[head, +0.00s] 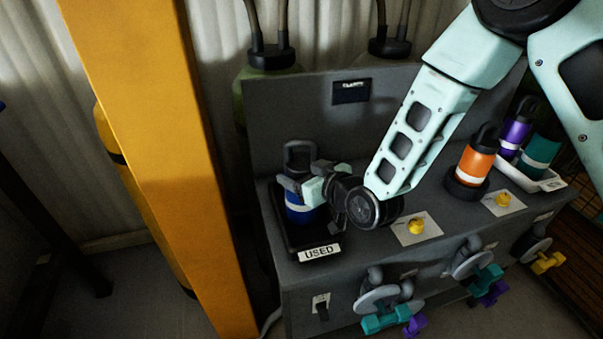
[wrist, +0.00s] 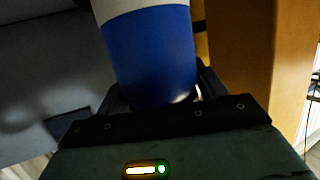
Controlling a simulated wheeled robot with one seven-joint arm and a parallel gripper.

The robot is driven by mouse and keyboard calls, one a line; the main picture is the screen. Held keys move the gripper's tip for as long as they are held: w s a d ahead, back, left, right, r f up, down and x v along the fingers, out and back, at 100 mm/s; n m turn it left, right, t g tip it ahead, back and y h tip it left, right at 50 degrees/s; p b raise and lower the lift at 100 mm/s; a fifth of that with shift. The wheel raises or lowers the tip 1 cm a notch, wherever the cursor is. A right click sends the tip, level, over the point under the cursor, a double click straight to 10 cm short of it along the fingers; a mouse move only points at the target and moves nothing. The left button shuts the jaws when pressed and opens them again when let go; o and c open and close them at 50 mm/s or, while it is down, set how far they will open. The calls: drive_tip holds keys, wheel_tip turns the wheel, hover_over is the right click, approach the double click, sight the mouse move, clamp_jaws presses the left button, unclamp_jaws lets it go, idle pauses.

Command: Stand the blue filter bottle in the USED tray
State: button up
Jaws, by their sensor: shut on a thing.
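The blue filter bottle (head: 300,214), with a pale band and a black loop cap (head: 299,156), is upright within the outline of the black USED tray (head: 281,222) in the head view. My gripper (head: 303,188) reaches in from the right and is shut on the bottle's upper part, just under the cap. The wrist view shows the blue body (wrist: 150,52) and part of its white band close up. The fingertips are partly hidden there. I cannot tell whether the bottle's base touches the tray floor. The USED label (head: 320,253) is on the tray's front edge.
An orange bottle (head: 476,163) stands in a black holder on the grey bench. A white tray (head: 523,176) at right holds purple (head: 515,135) and teal (head: 541,150) bottles. Yellow knobs (head: 416,226) and front valves line the bench. A yellow post (head: 150,130) stands left of the USED tray.

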drive_tip(key=shift+f, duration=0.15)
drive_tip(key=shift+f, duration=0.15)
drive_tip(key=o, duration=1.4)
drive_tip(key=shift+r, duration=0.2)
drive_tip(key=p+v, duration=0.1)
drive_tip(key=v, duration=1.1)
drive_tip(key=shift+s+p, duration=0.1)
drive_tip(key=shift+p, duration=0.2)
